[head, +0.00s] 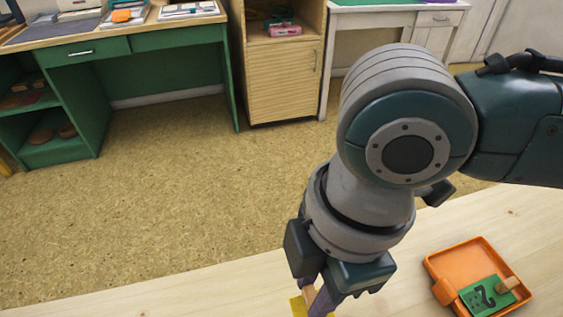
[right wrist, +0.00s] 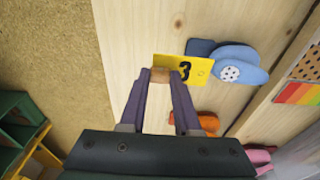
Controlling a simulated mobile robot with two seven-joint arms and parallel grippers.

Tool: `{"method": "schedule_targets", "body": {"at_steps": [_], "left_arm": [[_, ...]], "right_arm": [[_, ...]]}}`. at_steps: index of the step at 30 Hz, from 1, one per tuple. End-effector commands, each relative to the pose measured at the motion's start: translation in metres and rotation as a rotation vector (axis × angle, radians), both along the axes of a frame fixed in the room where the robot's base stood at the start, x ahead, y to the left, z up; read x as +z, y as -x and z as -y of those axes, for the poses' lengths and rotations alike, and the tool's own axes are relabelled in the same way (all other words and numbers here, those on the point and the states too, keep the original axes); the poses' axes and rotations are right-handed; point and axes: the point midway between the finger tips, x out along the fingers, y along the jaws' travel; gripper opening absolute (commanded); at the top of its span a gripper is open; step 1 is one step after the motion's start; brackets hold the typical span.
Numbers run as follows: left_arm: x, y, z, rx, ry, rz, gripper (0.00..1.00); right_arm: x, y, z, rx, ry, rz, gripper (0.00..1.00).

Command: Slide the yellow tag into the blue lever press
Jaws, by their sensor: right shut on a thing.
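The yellow tag (right wrist: 196,70) bears a black 3 and has a small wooden grip block. My right gripper (right wrist: 160,75) is shut on that block, with one purple finger on each side. In the right wrist view the blue lever press (right wrist: 248,72) is just right of the tag, with a white dotted disc and a darker blue part (right wrist: 199,46). The tag's right edge meets the press in the picture; I cannot tell whether it touches or is in a slot. In the head view the right gripper (head: 312,293) and part of the yellow tag (head: 296,305) show at the bottom edge.
An orange tray (head: 461,246) with a green tag (head: 485,297) marked 2 stands on the wooden table (head: 235,295) at right. An orange object (right wrist: 208,122) and a pink object (right wrist: 260,156) lie near the press. Desks stand across the floor.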

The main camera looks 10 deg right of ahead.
Motion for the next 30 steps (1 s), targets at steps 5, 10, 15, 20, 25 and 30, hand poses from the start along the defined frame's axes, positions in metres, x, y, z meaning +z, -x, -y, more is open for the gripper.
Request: {"method": "schedule_targets", "body": {"at_steps": [5,10,15,20,25,30], "left_arm": [[-0.010,0.000,0.000,0.000,0.000,-0.001,0.00],[-0.016,0.000,0.000,0.000,0.000,-0.002,0.00],[-0.022,0.000,0.000,-0.002,-0.002,-0.002,0.00],[-0.028,0.000,-0.002,-0.004,-0.006,-0.002,0.00],[-0.034,0.001,-0.002,-0.007,-0.009,-0.003,0.00],[-0.028,0.001,-0.002,-0.006,-0.010,-0.006,0.00]], "right_arm": [[-0.013,0.000,0.000,0.001,0.000,-0.001,0.00],[-0.023,0.000,0.000,0.000,-0.001,-0.001,0.00],[-0.032,0.000,0.000,0.000,0.000,0.000,0.00],[-0.041,0.000,0.000,0.000,0.000,0.000,0.00],[-0.050,0.000,0.000,0.000,0.000,0.000,0.00],[-0.050,0.006,0.000,0.000,0.000,-0.003,0.00]]}}
